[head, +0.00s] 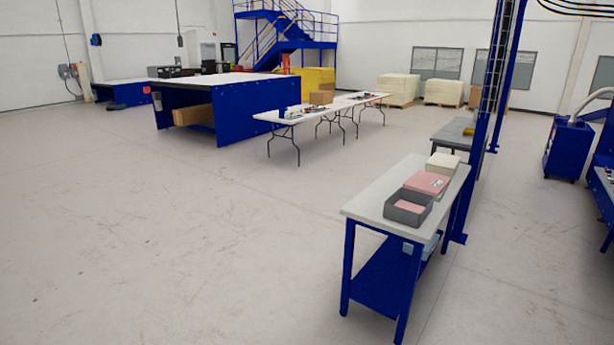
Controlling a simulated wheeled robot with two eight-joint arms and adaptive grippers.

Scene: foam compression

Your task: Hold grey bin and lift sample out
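The grey bin (391,212) stands upright near the front end of a narrow workbench, right of the middle in the head view. A pink foam sample (408,206) lies inside it, below the rim. Neither of my grippers shows in the head view, so nothing of mine is seen touching the bin or the sample.
The workbench (364,208) has a pale top and blue legs. Behind the bin lie a pink foam slab (427,182) and a cream foam block (443,162). A blue post (484,125) rises along the bench's right side. The floor (200,230) to the left is clear.

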